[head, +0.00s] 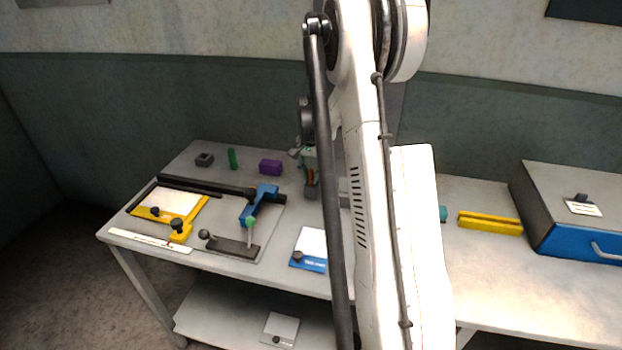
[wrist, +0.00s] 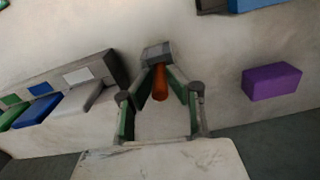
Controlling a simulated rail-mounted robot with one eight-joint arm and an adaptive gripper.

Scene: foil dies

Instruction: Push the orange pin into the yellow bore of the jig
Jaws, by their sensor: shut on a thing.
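My gripper (wrist: 160,84), with green fingers, is closed around the orange pin (wrist: 160,86) in the wrist view. A small grey block (wrist: 157,52) shows at the fingertips and the pin's far end; I cannot tell whether the pin sits in it or is apart from it. In the head view the orange pin (head: 310,177) is a small spot at my gripper (head: 309,172), over the table and left of my arm. I cannot make out the jig's yellow bore in either view; my arm hides part of the table.
A purple block (head: 270,167) stands left of the gripper, also in the wrist view (wrist: 272,82). A grey rack with coloured pads (wrist: 83,97) lies on its other side. A blue-yellow clamp fixture (head: 260,203), yellow channel (head: 490,223) and blue-fronted box (head: 575,240) stand on the table (head: 460,285).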

